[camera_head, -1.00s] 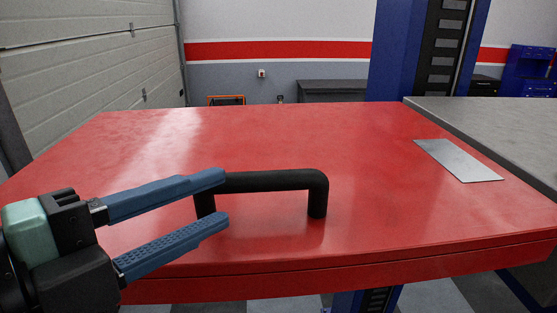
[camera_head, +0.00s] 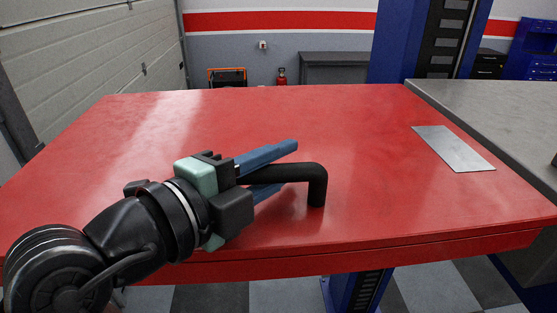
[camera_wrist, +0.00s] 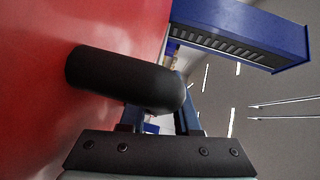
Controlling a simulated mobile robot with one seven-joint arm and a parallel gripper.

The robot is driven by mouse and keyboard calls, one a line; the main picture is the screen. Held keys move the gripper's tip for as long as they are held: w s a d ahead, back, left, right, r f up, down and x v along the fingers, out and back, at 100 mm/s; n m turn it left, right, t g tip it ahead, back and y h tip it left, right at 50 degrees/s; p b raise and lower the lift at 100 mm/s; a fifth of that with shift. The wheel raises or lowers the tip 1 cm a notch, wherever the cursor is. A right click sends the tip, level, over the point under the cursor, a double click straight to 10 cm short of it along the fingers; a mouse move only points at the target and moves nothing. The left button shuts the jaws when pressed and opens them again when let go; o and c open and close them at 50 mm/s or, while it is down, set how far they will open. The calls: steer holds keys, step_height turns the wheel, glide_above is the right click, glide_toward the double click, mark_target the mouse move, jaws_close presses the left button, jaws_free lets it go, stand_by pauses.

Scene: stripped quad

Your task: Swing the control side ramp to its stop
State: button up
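The ramp (camera_head: 350,130) shows in the head view as a broad, flat red panel; its red face also fills the left of the wrist view (camera_wrist: 40,100). A black bar handle (camera_head: 316,182) stands near the front edge of the panel. My gripper (camera_head: 277,170) is at the left part of the handle, with one blue finger above the bar and one below it. In the wrist view the handle (camera_wrist: 120,78) crosses in front of the fingers and hides their tips. I cannot tell whether the fingers press on the bar. The handle's left leg is hidden behind my gripper.
A pale metal plate (camera_head: 452,148) lies on the panel's right side. A grey surface (camera_head: 500,115) borders it on the right, with a blue column (camera_head: 400,40) behind. A garage door (camera_head: 80,60) stands at the left. Checkered floor (camera_head: 440,290) shows below the front edge.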

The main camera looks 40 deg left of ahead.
jaws_close()
stand_by(1.2)
